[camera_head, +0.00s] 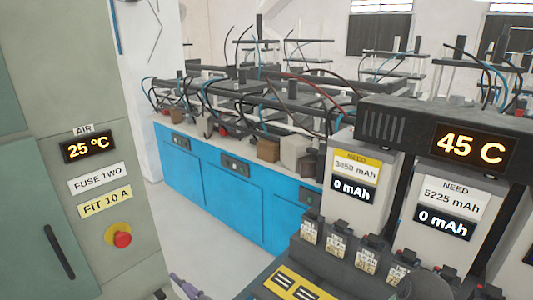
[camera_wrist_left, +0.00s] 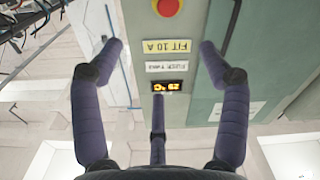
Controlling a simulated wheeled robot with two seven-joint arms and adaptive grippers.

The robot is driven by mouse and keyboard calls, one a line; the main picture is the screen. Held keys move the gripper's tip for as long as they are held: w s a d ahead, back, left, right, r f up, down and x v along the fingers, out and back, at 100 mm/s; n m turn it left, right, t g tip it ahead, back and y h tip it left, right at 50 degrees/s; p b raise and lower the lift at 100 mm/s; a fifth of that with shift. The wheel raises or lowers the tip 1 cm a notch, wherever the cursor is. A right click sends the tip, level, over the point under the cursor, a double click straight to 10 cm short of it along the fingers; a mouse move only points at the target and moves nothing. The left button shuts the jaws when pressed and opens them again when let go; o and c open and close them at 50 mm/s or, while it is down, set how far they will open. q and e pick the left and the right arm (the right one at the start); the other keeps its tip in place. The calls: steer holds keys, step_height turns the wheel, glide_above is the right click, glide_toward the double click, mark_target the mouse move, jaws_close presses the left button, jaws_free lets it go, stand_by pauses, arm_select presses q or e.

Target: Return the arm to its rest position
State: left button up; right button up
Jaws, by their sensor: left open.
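In the head view only a small purple part of this gripper (camera_head: 183,288) shows at the bottom edge, right of the cabinet. The rest of the left arm is out of view. I do not see my right gripper.
The cabinet (camera_head: 126,188) at the left has a red button (camera_head: 122,239) and a "FIT 10 A" label. At right, a battery station (camera_head: 348,180) has several displays and slots. Blue benches (camera_head: 225,195) with cabled equipment stand behind. Grey floor (camera_head: 215,258) is clear between.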

arm_select(q)
steer(key=w+d+f+m+g+h, duration=0.1)
steer(key=d+f+m+h, duration=0.2)
steer(key=f, duration=0.5)
steer(key=w+f+m+h, duration=0.2)
steer(key=f+m+h, duration=0.15)
steer(key=f, duration=0.45)
steer(key=w+d+f+m+g+h, duration=0.1)
steer(key=d+f+m+h, duration=0.1)
steer(key=f+h, duration=0.5)
steer(key=s+d+f+m+g+h, duration=0.2)
steer(key=s+d+f+g, duration=0.1)
steer(key=s+f, duration=0.5)
steer(key=s+d+f+m+g+h, duration=0.2)
steer(key=s+f+g, duration=0.4)
steer(key=s+f, duration=0.3)
steer(key=s+d, duration=0.1)
steer(key=s, duration=0.3)
steer(key=shift+d, duration=0.35)
steer(key=shift+f, duration=0.1)
